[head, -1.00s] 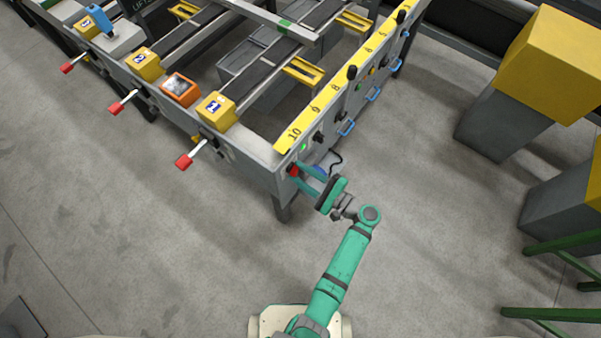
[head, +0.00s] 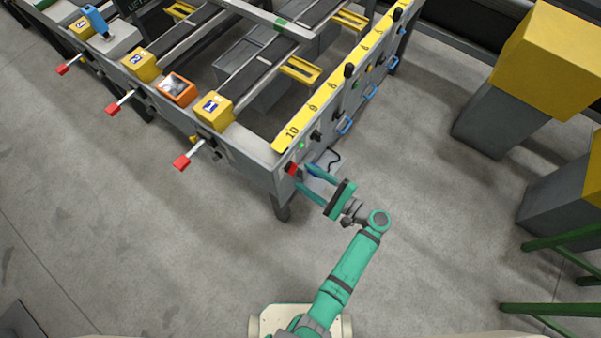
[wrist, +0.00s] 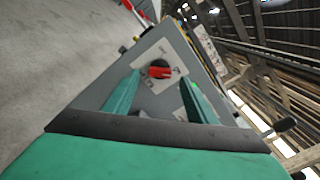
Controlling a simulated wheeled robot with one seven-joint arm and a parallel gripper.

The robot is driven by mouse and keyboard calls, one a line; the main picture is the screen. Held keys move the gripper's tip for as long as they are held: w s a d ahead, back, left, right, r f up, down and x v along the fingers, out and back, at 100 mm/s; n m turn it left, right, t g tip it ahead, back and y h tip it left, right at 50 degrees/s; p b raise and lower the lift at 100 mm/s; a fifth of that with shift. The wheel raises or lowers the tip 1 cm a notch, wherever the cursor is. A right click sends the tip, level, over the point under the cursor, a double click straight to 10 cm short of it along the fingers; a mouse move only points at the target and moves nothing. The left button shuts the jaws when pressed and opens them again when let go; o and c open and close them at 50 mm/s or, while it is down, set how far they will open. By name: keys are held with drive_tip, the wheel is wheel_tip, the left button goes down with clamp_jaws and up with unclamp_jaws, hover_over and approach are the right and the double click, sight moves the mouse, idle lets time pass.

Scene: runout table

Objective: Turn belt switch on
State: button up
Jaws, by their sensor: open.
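The belt switch is a red rotary knob (head: 291,169) on the end panel at the near corner of the runout table (head: 262,150). In the wrist view the red knob (wrist: 159,70) sits on a black round base on a light plate, its handle lying roughly crosswise in the picture. The plate's markings are too small to read. My gripper (head: 303,177) is open and empty, with its green fingers pointing at the panel. In the wrist view the fingertips (wrist: 160,77) lie either side of the knob, which appears a short way beyond them.
A small green light (head: 302,145) glows on the panel near the knob. Black knobs and blue handles (head: 345,127) line the table's side. Red-tipped levers (head: 181,163) stick out at the left. A yellow-topped grey block (head: 545,60) stands at right. The floor around my arm is clear.

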drive_tip(key=v, duration=0.7)
idle(0.4)
drive_tip(key=s+a+f+n+g+h, duration=0.2)
drive_tip(key=s+a+f+n+h, duration=0.25)
drive_tip(key=s+f+h, duration=0.85)
drive_tip(key=s+a+r+n+t, duration=0.1)
drive_tip(key=s+r+n+t, duration=0.1)
drive_tip(key=r, duration=0.7)
drive_tip(key=s+a+r+n+t+h, duration=0.1)
drive_tip(key=s+r+n, duration=0.4)
drive_tip(key=r, duration=0.5)
drive_tip(key=s+a+r+n+t, duration=0.2)
drive_tip(key=r+n, duration=0.3)
drive_tip(key=r, duration=0.4)
drive_tip(key=shift+s+a+r+t+h, duration=0.2)
drive_tip(key=shift+s+t+h, duration=0.1)
drive_tip(key=shift+s+t, duration=0.6)
